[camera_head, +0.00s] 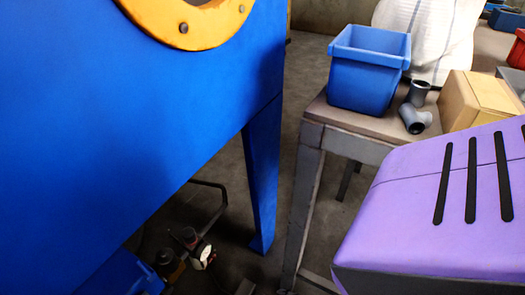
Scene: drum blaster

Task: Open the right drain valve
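No drain valve can be clearly made out. The blue drum blaster cabinet (130,140) fills the left side, with an orange-yellow ring (195,22) at its top edge. One blue leg (262,175) reaches the floor. Low beneath the cabinet is a small dark fitting with red and white parts (192,245), beside a thin dark bent bar (217,205). It is too small and dim to tell whether this fitting is a valve. Neither of my grippers is in view.
A grey metal table (345,140) stands right of the cabinet. It carries a blue bin (365,82), grey pipe fittings (413,119) and a cardboard box (472,98). A white sack (430,35) is behind. Some floor (225,160) shows between cabinet and table.

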